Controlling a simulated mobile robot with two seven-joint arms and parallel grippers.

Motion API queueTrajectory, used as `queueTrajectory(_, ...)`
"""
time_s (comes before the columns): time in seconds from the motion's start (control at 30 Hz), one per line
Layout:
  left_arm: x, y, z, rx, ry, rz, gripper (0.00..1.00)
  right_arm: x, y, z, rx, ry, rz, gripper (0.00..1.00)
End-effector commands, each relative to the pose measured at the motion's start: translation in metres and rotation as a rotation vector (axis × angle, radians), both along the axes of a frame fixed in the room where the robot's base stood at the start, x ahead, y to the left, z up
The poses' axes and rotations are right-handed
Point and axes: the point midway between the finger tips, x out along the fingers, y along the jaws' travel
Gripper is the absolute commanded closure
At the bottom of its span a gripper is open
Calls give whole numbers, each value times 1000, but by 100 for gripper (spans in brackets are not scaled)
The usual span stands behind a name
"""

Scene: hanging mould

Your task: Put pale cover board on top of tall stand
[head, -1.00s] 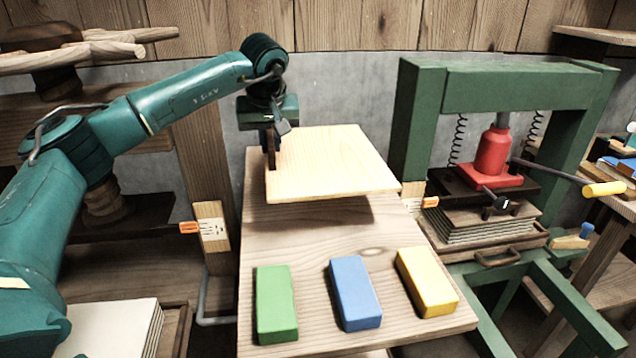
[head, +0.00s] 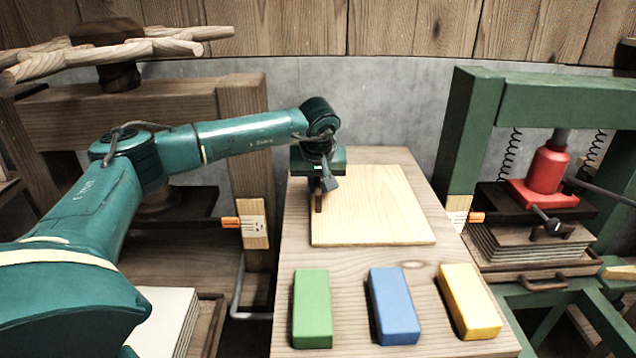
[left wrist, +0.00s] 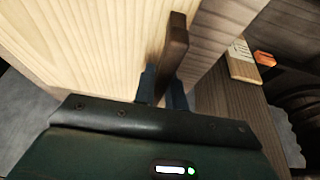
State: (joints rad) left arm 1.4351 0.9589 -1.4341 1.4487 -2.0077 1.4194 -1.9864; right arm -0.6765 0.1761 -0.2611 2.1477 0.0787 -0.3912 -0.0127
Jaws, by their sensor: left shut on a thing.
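The pale cover board (head: 378,205) is over the rear part of a wooden stand top (head: 405,261) in the head view. It looks level and very close to that surface; I cannot tell whether it touches. My left gripper (head: 319,190) points down at the board's left edge. Its fingers (left wrist: 165,90) are shut on the board's dark upright grip (left wrist: 174,48), and the pale board (left wrist: 85,40) fills the upper left of the left wrist view. My right gripper is not in view.
Green (head: 312,308), blue (head: 393,306) and yellow (head: 468,301) blocks stand in a row on the front of the stand top. A green press (head: 458,140) with a red jack (head: 546,170) is at right. A wooden press (head: 245,130) is at left, near pale sheets (head: 165,315).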

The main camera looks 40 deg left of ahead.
Motion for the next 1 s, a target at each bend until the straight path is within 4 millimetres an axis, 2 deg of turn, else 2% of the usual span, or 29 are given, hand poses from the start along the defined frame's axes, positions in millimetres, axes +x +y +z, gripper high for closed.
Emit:
queueTrajectory(0.23,1,0,-2,-2,-3,1,100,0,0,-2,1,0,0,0)
queueTrajectory(0.27,0,0,-2,0,0,1,86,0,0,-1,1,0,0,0)
queueTrajectory(0.5,0,0,-2,0,0,0,66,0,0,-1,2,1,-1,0)
queueTrajectory(0.83,0,-1,4,0,-1,0,66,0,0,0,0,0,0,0)
queueTrajectory(1.0,-8,-6,28,-1,-5,-1,66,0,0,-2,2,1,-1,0)
